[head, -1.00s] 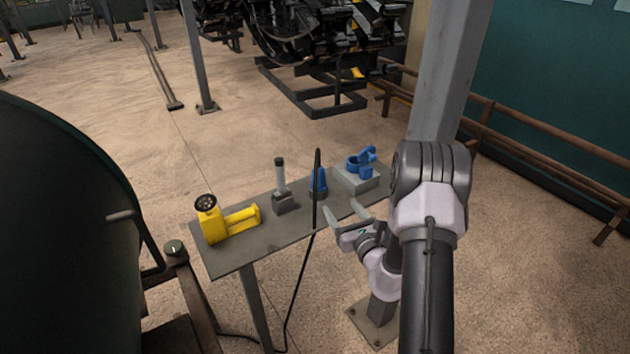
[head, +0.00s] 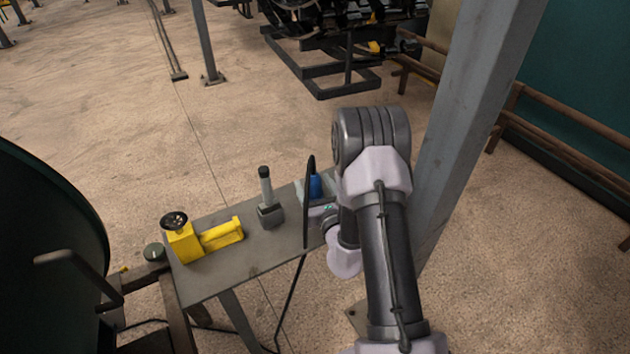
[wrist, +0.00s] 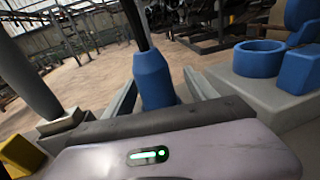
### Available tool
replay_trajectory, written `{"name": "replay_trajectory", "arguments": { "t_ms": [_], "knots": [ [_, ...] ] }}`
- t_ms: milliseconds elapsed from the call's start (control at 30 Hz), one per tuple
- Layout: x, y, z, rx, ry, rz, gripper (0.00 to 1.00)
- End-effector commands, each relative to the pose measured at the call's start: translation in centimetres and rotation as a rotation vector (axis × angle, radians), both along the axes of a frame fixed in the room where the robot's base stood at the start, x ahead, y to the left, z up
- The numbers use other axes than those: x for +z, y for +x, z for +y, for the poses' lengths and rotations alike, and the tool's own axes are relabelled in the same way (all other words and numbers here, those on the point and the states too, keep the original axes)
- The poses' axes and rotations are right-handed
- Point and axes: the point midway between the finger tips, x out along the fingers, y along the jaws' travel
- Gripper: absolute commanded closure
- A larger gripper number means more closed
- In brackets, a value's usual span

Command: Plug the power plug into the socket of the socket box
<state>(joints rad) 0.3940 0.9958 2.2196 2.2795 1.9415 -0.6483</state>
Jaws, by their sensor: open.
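The blue power plug (head: 316,187) stands upright on the bench, with its black cable (head: 291,290) rising from its top and looping down past the front edge. My gripper (head: 314,196) is low at the bench. In the wrist view the plug (wrist: 153,80) stands between the two open fingers of my gripper (wrist: 163,88), with a gap visible at least on the right side. The socket box (wrist: 280,95) is to the right in the wrist view, a grey block with a round blue socket and a raised blue lid. My arm hides it in the head view.
The grey bench (head: 240,270) also holds a tool with a grey handle (head: 267,200) left of the plug and a yellow device with a black handwheel (head: 205,238) farther left. A steel post (head: 470,110) stands just right of my arm.

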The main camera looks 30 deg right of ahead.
Motion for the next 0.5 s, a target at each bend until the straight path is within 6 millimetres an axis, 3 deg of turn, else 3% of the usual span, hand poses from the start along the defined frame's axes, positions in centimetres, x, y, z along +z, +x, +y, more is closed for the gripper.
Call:
{"name": "replay_trajectory", "arguments": {
  "t_ms": [133, 400, 467, 500],
  "knots": [
    [0.03, -0.02, -0.01, 0.000, 0.000, 0.000, 0.34],
    [0.03, -0.01, -0.02, 0.000, 0.000, 0.000, 0.87],
    [0.02, -0.01, -0.02, 0.001, 0.000, 0.000, 0.99],
    [0.02, -0.01, -0.02, 0.001, 0.000, 0.000, 1.00]
  ]
}}
